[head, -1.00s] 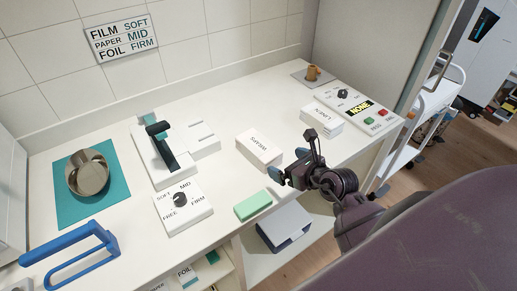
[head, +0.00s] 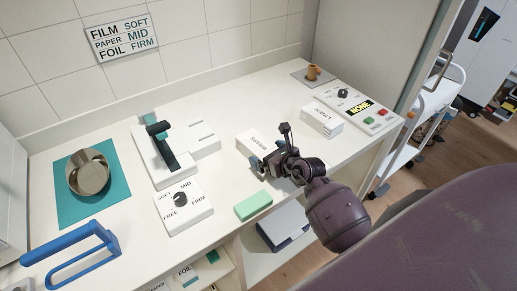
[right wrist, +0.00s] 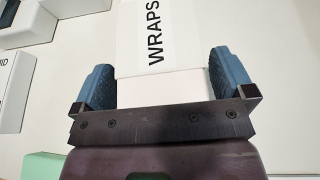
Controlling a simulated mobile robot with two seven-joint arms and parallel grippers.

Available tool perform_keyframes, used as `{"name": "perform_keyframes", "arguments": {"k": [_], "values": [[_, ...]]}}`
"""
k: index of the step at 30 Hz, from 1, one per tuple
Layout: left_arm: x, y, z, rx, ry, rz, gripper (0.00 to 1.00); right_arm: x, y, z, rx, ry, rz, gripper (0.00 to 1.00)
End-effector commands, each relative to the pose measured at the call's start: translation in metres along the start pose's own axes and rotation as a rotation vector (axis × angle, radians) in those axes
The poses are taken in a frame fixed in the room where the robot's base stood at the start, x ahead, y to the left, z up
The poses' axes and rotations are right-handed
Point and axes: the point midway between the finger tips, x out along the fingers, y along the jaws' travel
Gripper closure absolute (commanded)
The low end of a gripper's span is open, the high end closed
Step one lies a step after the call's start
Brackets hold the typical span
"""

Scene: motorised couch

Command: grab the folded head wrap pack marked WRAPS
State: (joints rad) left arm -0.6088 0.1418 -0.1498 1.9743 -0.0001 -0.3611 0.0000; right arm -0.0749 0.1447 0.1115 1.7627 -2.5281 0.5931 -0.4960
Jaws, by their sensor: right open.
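The white pack marked WRAPS (head: 257,146) lies flat on the counter in the head view, its near part covered by my right gripper (head: 267,167). In the right wrist view the WRAPS pack (right wrist: 160,45) reaches in between the two blue fingers of my right gripper (right wrist: 160,85). The fingers are open, one on each side of the pack. A gap shows at the left finger and a narrower one at the right. My left gripper is in neither view now.
A green block (head: 253,205) lies at the counter's front edge, left of my gripper. A white LINEN pack (head: 322,121) lies to the right. A dial box (head: 182,206) stands left. A control panel (head: 358,106) and a brown cup (head: 313,72) are at the far right.

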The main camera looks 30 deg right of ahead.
Motion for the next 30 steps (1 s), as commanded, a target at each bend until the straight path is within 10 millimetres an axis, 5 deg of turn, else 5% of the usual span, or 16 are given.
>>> {"name": "perform_keyframes", "arguments": {"k": [5,15,23,30], "values": [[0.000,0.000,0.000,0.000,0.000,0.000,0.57,0.000,0.000,0.000,0.000,0.000,0.000,0.00],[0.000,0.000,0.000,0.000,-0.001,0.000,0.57,0.000,0.000,0.001,-0.001,-0.002,0.000,0.49],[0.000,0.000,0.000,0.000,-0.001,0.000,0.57,-0.001,0.000,0.003,-0.001,-0.002,0.000,0.49],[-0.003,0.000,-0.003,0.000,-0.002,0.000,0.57,-0.013,0.000,0.033,-0.001,-0.006,0.000,0.49]]}}
